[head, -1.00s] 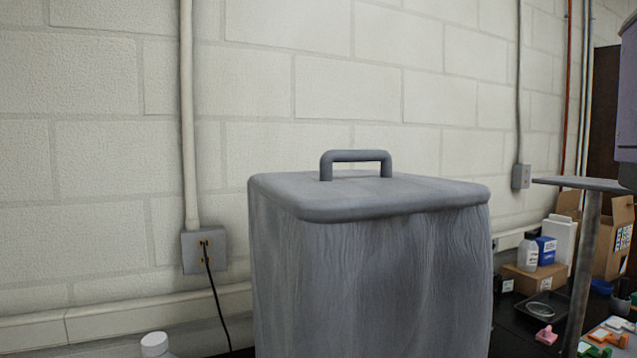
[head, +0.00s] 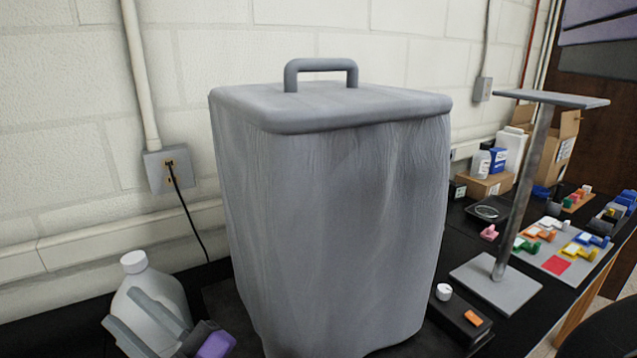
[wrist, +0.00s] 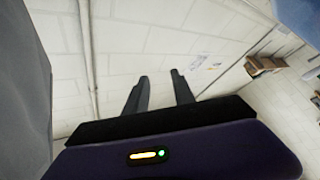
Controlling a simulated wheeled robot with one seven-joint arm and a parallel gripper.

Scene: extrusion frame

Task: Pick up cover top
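The grey cover top (head: 330,104) sits flat on a tall grey bin-shaped cover body (head: 335,230) in the middle of the head view. A bar handle (head: 320,66) stands up from its top face. My gripper (head: 128,312) is at the lower left of the head view, in front of a white jug and well below and left of the cover top. In the wrist view my gripper (wrist: 160,82) has its two fingers apart with nothing between them, only wall behind. A grey surface (wrist: 22,110) fills the wrist view's left edge; I cannot tell which part it is.
A white jug (head: 150,290) stands left of the bin. A stand with a flat top (head: 550,99) rises at right, near small coloured parts (head: 560,245), bottles and cardboard boxes. A white-capped item (head: 444,292) lies right of the bin. Space above the lid is clear.

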